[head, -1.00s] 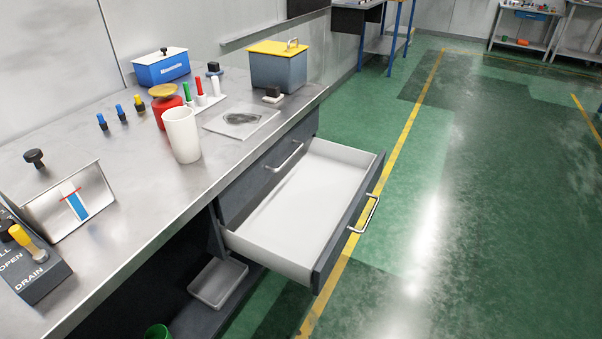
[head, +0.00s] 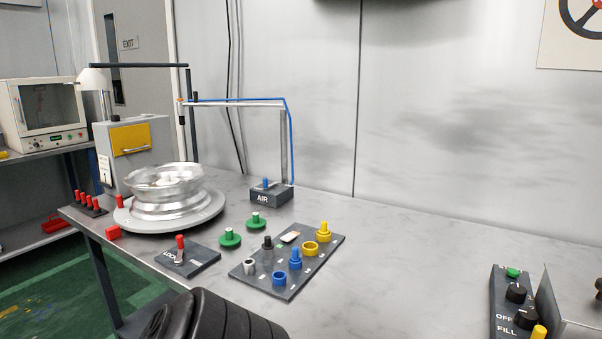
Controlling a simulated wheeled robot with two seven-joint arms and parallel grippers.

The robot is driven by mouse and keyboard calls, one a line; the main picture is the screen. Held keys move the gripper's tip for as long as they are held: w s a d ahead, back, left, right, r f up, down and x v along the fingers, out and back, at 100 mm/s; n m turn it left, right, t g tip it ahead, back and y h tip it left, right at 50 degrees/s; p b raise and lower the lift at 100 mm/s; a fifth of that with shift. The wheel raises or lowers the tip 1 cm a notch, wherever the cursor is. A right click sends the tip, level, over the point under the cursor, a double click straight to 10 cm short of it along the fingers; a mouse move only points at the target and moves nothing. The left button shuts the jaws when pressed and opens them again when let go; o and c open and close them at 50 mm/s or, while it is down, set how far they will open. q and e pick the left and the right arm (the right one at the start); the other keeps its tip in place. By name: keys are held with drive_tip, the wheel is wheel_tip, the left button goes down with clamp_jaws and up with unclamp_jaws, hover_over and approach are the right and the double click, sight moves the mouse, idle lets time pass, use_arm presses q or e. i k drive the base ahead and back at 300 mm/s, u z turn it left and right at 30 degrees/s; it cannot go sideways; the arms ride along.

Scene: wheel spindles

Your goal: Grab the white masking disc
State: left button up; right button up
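I cannot make out a white masking disc for certain in the head view. A small whitish flat piece (head: 290,237) lies at the back of a dark grey board (head: 262,279), too small to identify. The board also carries blue, yellow, black and metal knobs and rings. A silver wheel (head: 165,192) lies flat on a round grey turntable (head: 205,222) at the left of the bench. Neither of my grippers is in view.
Two green knobbed discs (head: 230,239) sit between wheel and board. A lever block (head: 188,259) and a red block (head: 113,233) are near the front edge. An AIR box (head: 271,195) stands behind. A switch panel (head: 507,311) is at right. The bench middle (head: 410,265) is clear.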

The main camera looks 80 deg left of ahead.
sight(167, 181)
drive_tip(key=u, duration=4.35)
drive_tip(key=k, duration=1.3)
drive_tip(key=u, duration=1)
drive_tip(key=i, duration=1.5)
drive_tip(key=z, duration=0.25)
drive_tip(key=i, duration=2.4)
drive_tip(key=z, duration=1.05)
drive_tip(key=i, duration=1.75)
drive_tip(key=z, duration=1.3)
